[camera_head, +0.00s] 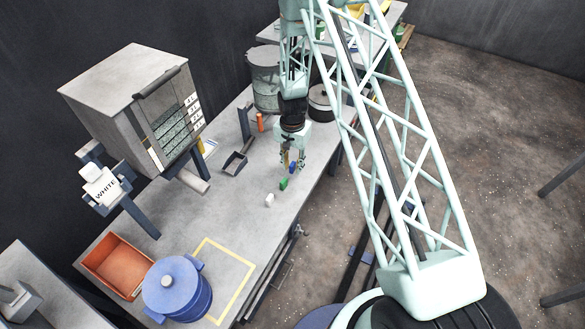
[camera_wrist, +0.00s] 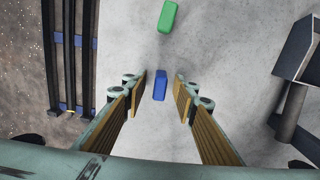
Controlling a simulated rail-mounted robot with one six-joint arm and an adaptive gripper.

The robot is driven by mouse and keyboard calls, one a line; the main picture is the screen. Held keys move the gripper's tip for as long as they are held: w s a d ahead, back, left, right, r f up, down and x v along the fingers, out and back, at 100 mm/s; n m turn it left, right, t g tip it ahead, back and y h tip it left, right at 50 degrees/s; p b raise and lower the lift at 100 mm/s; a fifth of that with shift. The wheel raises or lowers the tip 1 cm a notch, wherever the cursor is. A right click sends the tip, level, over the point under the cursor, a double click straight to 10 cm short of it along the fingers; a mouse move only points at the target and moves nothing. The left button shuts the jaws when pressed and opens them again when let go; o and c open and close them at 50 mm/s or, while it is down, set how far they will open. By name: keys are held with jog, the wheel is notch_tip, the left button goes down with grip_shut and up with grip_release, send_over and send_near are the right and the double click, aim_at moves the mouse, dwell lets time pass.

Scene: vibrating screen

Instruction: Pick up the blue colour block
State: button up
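The blue colour block (camera_wrist: 160,85) lies on the grey table, midway between the open fingers of my gripper (camera_wrist: 161,92) in the wrist view. Gaps show on both sides of the block, so neither finger appears to touch it. In the head view the blue block (camera_head: 292,167) shows beside the fingertips of my gripper (camera_head: 292,164), low over the table. The exact height of the fingertips above the table is hard to tell.
A green block (camera_head: 283,184) and a white block (camera_head: 269,199) lie in line on the table (camera_head: 225,215). The green block (camera_wrist: 168,16) also shows in the wrist view. A dark scoop-like tray (camera_head: 234,163) stands left of my gripper. The table edge is close on the right.

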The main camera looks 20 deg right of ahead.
aim_at(292, 164)
jog(key=shift+c, duration=0.6)
jog(key=c, duration=0.7)
jog(key=shift+r, duration=0.1)
jog(key=shift+r+p, duration=0.45)
jog(key=shift+r, duration=1.25)
jog(key=s, duration=0.5)
jog(key=s+d+r+p, duration=0.1)
jog(key=s, duration=0.4)
jog(key=s+d, duration=0.1)
jog(key=s, duration=0.5)
jog(key=shift+r, duration=0.2)
